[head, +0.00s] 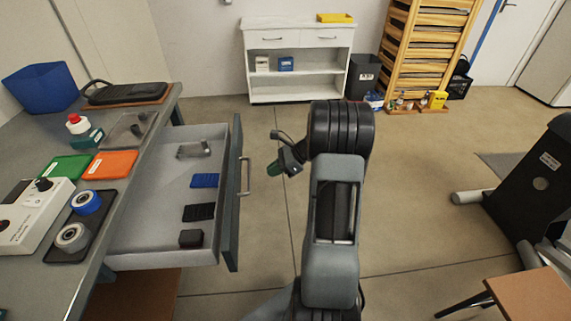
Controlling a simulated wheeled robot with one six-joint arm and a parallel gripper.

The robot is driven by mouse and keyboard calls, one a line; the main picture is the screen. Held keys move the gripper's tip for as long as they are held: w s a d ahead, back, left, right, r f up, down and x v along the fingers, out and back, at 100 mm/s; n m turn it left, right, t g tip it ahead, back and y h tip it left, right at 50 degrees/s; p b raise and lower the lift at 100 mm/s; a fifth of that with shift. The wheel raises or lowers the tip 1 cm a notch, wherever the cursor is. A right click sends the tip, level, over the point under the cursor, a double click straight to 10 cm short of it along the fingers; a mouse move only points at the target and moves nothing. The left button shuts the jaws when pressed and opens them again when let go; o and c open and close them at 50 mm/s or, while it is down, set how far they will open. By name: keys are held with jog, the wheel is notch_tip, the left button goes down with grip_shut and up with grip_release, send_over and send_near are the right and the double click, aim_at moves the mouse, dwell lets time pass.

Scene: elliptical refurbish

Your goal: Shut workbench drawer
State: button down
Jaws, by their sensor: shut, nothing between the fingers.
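The workbench drawer (160,235) stands pulled out from the grey workbench (119,183) on the left. Its grey front panel (234,195) faces right and carries a metal bar handle (245,176). Inside lie a metal bracket-like piece (194,149), a blue block (205,180), a black ridged piece (199,212) and a small black box (191,238). My gripper (277,168) is to the right of the handle, apart from it, and is shut on nothing. Its fingertips are small and partly hard to make out in this view.
On the bench are a blue bin (41,88), a green tray (66,168), an orange tray (110,164) and tape rolls (72,236). A white cabinet (297,90) stands at the back wall. A wooden stool or table (532,298) is at lower right.

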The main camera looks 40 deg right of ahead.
jog(key=w+a, duration=0.1)
jog(key=a, duration=0.1)
jog(key=w+a, duration=0.1)
jog(key=a, duration=0.1)
jog(key=shift+w+a, duration=0.1)
jog(key=shift+w, duration=0.05)
dwell(0.4)
